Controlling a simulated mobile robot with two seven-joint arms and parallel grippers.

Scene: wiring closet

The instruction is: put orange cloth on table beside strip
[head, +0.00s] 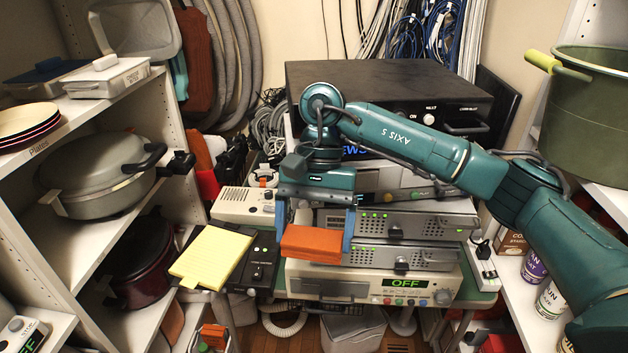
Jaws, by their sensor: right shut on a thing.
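The orange cloth (311,243) looks like a flat folded block. My right gripper (315,228) points down and is shut on it, with one blue finger on each side. It is in front of the stacked grey devices; I cannot tell whether it touches them. A white strip (486,270) with dark plugs lies at the table's right end. The table (472,299) shows only as a green edge around the equipment. My left gripper is not in view.
The table is crowded: a beige device showing OFF (376,284), grey drive units (420,225), a yellow notepad (212,257) and a black box (262,264). Shelves with pots (100,180) stand left. A green bucket (590,115) and cans (550,299) stand right.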

